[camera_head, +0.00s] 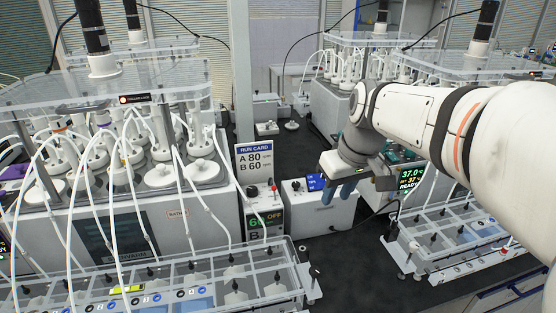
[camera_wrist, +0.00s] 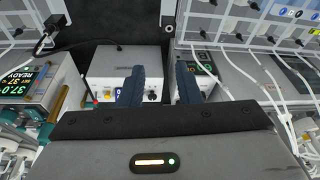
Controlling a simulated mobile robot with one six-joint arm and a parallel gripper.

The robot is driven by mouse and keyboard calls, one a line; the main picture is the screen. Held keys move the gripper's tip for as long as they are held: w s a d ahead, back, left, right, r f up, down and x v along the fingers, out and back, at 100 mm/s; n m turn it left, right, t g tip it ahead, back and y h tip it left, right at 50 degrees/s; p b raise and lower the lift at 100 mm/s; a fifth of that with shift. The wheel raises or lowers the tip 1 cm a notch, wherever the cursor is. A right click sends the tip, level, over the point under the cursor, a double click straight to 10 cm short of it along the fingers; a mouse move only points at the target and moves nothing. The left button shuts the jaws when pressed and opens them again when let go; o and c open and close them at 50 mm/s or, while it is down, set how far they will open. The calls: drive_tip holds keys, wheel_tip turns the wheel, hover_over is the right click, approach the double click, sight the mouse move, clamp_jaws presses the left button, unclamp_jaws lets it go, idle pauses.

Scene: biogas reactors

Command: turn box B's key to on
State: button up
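Box B (camera_head: 265,222) is a narrow white box with a "B" label. Its display (camera_head: 265,221) reads OFF beside a green number that looks like 60. A dark knob and a red button (camera_head: 274,187) are on its top; I cannot tell for sure which part is the key. In the wrist view, a box with a lit display (camera_wrist: 204,66) on the right, partly behind a finger, appears to be box B. My gripper (camera_head: 343,190) is to the right of box B in the head view, above a white box. Its two blue fingers are apart and empty in the wrist view (camera_wrist: 160,85).
The white box (camera_head: 318,212) beside box B has a blue label and a black knob (camera_wrist: 152,96). A run card (camera_head: 254,162) reads A 80, B 60. A bottle reactor (camera_head: 170,215) with tubes stands left. A unit reading 37.0 READY (camera_head: 411,177) and clear racks (camera_head: 455,225) stand right.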

drive_tip(key=w+a+f+n+y+b, duration=0.1)
drive_tip(key=w+a+n+b, duration=0.3)
drive_tip(key=w, duration=0.7)
drive_tip(key=n+g+y, duration=0.2)
drive_tip(key=n, duration=0.3)
approach(272, 179)
drive_tip(key=f, duration=0.1)
drive_tip(key=x, duration=0.7)
drive_tip(key=shift+s+a+b, duration=0.1)
drive_tip(key=shift+a+b, duration=0.2)
drive_tip(key=shift+b, duration=0.05)
drive_tip(key=shift+c, duration=0.2)
drive_tip(key=shift+m, duration=0.3)
clamp_jaws()
